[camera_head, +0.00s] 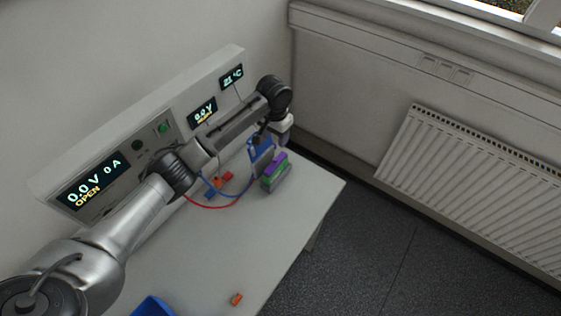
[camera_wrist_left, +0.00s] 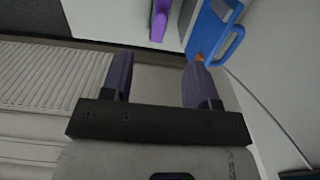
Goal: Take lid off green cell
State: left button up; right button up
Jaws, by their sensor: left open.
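The green cell (camera_head: 276,182) stands on the right part of the bench, with a purple lid (camera_head: 274,163) on its top. In the left wrist view, the purple lid (camera_wrist_left: 159,24) and a sliver of the green cell (camera_wrist_left: 150,12) show at the top edge, beyond the fingertips. My left gripper (camera_wrist_left: 157,58) is open, its two dark fingers apart with nothing between them. In the head view, my left arm reaches over the bench and its hand is above and behind the cell, apart from it. My right gripper is not in view.
A blue item with a handle (camera_wrist_left: 216,32) stands close to the left gripper's finger. The cycler panel (camera_head: 125,157) runs along the wall. Red and blue leads (camera_head: 212,207) lie near the cell. A blue tray (camera_head: 153,306) and an orange piece (camera_head: 237,299) lie at the front.

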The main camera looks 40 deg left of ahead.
aim_at(274, 159)
pick_arm(q)
notch_tip(274, 159, down, 8)
jog(key=shift+r, duration=0.1)
jog(key=shift+s+a+f, duration=0.1)
jog(key=shift+s+f, duration=0.05)
jog(key=shift+f, duration=1.2)
jog(key=shift+s+f, duration=0.15)
jog(key=shift+f, duration=1.2)
jog(key=c, duration=1)
jog(key=shift+r, duration=0.1)
